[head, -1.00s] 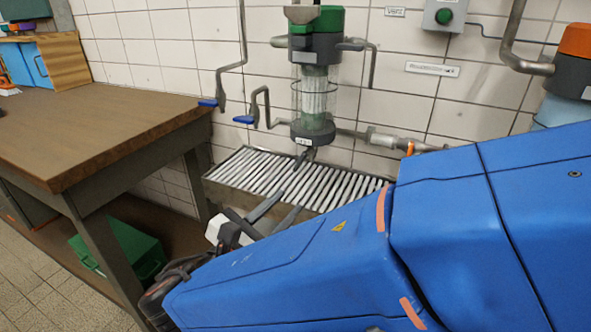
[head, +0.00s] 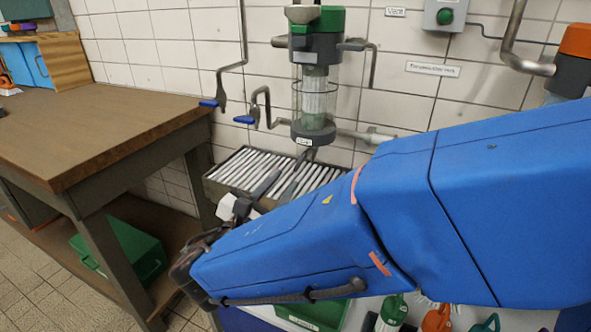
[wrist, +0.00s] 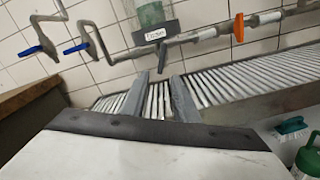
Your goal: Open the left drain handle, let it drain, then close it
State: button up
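The left filter (head: 314,85) has a clear bowl, a green and dark head and a white label at its base. A dark drain outlet (wrist: 163,54) hangs under it; its handle is hard to tell apart at this size. Two blue-handled valves, (head: 209,103) and (head: 244,119), are on pipes left of the filter. My gripper (head: 287,177) is over the slatted drain tray (head: 237,168), just below the outlet. In the wrist view my gripper (wrist: 160,76) has its two grey fingers apart with nothing between them. The fingertips appear close below the outlet; contact cannot be told.
An orange handle (wrist: 238,28) is on the pipe right of the filter. A wooden workbench (head: 95,125) stands at left, with a green box (head: 120,250) beneath. Green and orange bottles (head: 437,318) and a brush (wrist: 291,125) are low at right. A second filter (head: 568,65) is at far right.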

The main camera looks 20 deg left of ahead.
aim_at(295, 170)
jog(key=w, duration=0.7)
jog(key=shift+w+d, duration=0.2)
jog(key=shift+d, duration=0.1)
jog(key=shift+c, duration=0.3)
grip_shut()
